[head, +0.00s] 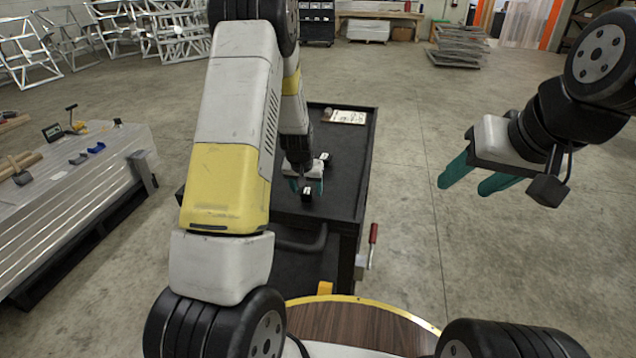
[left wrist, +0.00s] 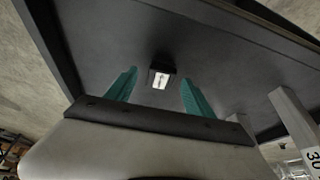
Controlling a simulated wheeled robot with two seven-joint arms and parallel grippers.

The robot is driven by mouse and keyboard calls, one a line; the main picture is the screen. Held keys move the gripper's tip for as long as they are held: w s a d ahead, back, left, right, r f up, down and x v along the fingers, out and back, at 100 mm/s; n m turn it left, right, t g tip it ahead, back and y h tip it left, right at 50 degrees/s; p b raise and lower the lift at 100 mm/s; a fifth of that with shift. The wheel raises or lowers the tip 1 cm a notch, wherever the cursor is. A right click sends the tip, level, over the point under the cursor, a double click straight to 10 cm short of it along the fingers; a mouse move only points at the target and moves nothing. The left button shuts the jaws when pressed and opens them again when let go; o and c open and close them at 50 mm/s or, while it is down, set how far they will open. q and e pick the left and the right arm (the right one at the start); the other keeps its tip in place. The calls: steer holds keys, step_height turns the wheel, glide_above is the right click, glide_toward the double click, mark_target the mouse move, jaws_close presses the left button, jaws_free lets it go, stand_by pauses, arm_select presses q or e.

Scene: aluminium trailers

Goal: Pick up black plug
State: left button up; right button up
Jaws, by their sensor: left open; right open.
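The black plug (head: 307,193) lies on the top of a black cart (head: 340,190), near its front edge. In the left wrist view the black plug (left wrist: 161,76) shows a white face and sits just beyond the fingertips, roughly midway between them. My left gripper (head: 307,187) is open with teal fingers over the cart, around or just above the plug; the head view does not show which. In the left wrist view my left gripper (left wrist: 158,85) holds nothing. My right gripper (head: 466,185) is open and empty, over the floor right of the cart.
A small black and white item (head: 324,156) lies behind my left gripper. A paper or board (head: 345,117) lies at the cart's back. A red-handled lever (head: 373,234) is at the cart's right side. An aluminium trailer bed (head: 75,185) with tools stands left. The floor at right is clear.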

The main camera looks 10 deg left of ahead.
arm_select(q)
steer(key=shift+x, duration=1)
jaws_close()
steer(key=shift+r, duration=0.1)
